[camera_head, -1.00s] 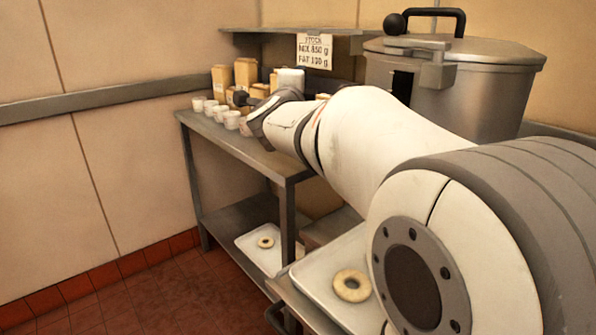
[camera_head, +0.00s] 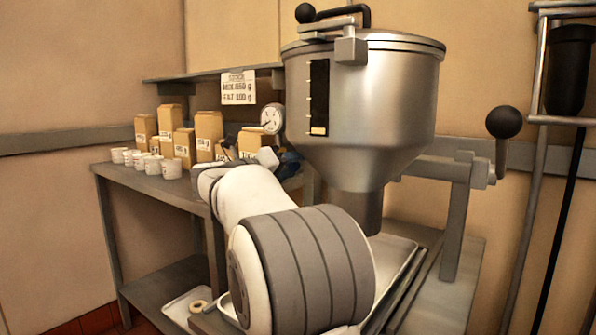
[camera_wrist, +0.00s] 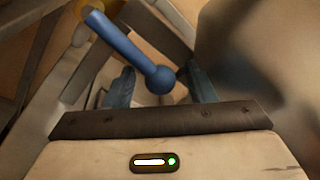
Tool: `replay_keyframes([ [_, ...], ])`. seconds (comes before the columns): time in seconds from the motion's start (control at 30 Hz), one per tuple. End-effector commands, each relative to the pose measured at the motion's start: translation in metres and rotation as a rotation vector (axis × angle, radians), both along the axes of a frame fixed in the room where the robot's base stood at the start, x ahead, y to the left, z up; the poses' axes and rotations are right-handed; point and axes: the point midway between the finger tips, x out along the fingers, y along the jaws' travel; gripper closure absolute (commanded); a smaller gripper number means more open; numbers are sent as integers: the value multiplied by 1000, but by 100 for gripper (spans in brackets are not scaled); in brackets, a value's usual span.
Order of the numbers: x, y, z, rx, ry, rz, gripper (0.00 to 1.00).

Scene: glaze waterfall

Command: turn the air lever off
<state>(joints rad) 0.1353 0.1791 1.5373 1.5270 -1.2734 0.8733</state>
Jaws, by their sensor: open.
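A blue lever (camera_wrist: 122,42) with a ball end (camera_wrist: 161,80) shows in the wrist view; it is likely the air lever. Its bar slants from the upper left, by a yellowish part, down to the ball. My gripper (camera_wrist: 160,70) is open, with one finger to the left of the ball and one to the right. Gaps show between the ball and both fingers, and nothing is clamped. In the head view, my gripper (camera_head: 288,164) is a small dark shape beside the hopper's lower part, mostly hidden by my arm. I cannot make out the lever clearly there.
A steel hopper (camera_head: 360,110) stands right of my arm, with a round gauge (camera_head: 271,119) at its left. A black-knobbed lever (camera_head: 503,122) stands further right. Paper bags (camera_head: 209,133) and white cups (camera_head: 171,168) crowd the left table (camera_head: 135,188).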

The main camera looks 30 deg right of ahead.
Motion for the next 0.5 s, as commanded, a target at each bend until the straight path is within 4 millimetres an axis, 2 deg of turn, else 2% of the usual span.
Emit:
replay_keyframes([
  [0.1,3,-16,-2,0,0,-1,50],
  [0.2,4,-22,-1,0,0,0,50],
  [0.5,5,-25,0,-1,2,4,50],
])
